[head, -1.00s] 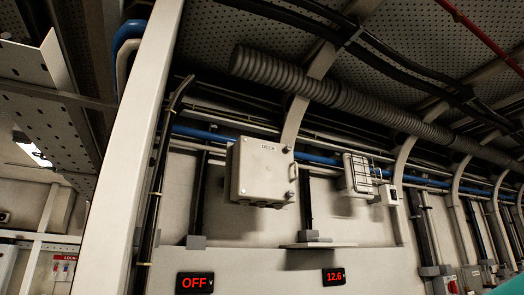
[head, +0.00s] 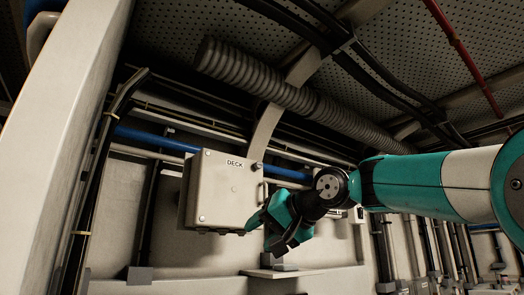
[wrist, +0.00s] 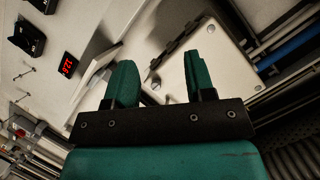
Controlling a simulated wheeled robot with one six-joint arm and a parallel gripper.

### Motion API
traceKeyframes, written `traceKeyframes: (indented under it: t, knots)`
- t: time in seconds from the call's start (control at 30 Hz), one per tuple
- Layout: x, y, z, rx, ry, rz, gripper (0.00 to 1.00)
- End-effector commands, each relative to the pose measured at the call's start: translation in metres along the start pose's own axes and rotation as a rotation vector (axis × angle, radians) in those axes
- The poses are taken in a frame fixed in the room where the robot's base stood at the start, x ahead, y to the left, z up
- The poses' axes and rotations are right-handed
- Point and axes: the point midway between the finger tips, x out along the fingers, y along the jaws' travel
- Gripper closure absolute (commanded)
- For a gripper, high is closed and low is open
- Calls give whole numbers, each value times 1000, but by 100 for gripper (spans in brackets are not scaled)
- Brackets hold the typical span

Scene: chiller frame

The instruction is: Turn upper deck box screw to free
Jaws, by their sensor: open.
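The grey deck box (head: 222,190), marked DECK, hangs on the wall in the head view. A dark knob-like screw (head: 257,166) stands out at its upper right corner. A flat screw (head: 202,218) sits at its lower left. My gripper (head: 257,222) is in front of the box's lower right side and hides that corner. In the wrist view my gripper (wrist: 159,62) is open and empty, its two green fingers spread before the pale lid (wrist: 225,65). Two lid screws show there, one between the fingers (wrist: 156,85) and one beyond (wrist: 211,28).
A blue pipe (head: 150,139) runs behind the box, and a ribbed grey duct (head: 255,80) passes above it. A small ledge (head: 282,273) juts out below. A red display (wrist: 68,65) shows in the wrist view.

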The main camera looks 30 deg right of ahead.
Motion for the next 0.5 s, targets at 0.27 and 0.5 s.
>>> traceKeyframes:
  t: [0.27, 0.5]
  knots:
    - [-111, -50, -164, 108, 375, -50, 50]
    - [-112, -57, -181, 120, 411, -68, 50]
